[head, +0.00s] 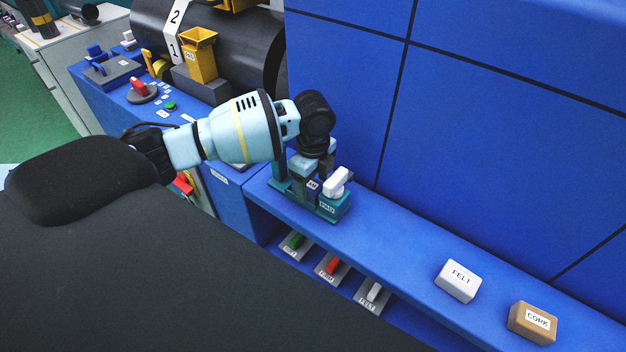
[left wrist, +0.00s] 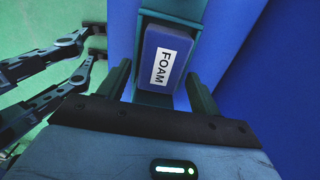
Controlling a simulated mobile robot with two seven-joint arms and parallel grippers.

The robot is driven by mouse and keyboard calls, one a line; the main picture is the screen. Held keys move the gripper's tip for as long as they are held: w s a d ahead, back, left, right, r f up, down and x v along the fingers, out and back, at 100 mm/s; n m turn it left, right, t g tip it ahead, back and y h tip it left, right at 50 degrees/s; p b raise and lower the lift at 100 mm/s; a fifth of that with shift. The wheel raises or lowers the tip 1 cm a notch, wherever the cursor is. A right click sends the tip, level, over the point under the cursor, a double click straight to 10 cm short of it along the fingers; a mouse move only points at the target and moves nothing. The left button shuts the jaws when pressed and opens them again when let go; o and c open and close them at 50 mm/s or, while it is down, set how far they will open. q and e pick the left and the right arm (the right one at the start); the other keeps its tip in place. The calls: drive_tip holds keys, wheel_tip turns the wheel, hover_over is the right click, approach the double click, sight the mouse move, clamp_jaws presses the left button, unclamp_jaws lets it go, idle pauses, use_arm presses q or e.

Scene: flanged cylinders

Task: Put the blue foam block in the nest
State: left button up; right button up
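The blue foam block (left wrist: 164,60), with a white FOAM label, sits in a teal holder (left wrist: 184,8) in the left wrist view. In the head view only a small labelled part of the block (head: 312,184) shows below my left gripper (head: 314,164). My left gripper is above the teal holder, pointing down. In the left wrist view its two fingers (left wrist: 160,85) stand apart, one on each side of the block, and do not look closed on it. Whether the holder is the nest I cannot tell. My right gripper is not in view.
A white piece (head: 337,182) stands at the holder's right end. A felt block (head: 458,281) and a cork block (head: 532,322) lie on the blue ledge (head: 400,250) to the right. Several labelled switches (head: 331,267) sit below. A blue panel wall (head: 345,80) rises close behind.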

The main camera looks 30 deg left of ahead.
use_arm(q)
drive_tip(key=shift+o, duration=0.3)
wheel_tip(320, 180, up, 8)
drive_tip(key=shift+f, duration=0.1)
idle(0.4)
drive_tip(key=shift+s, duration=0.1)
idle(0.4)
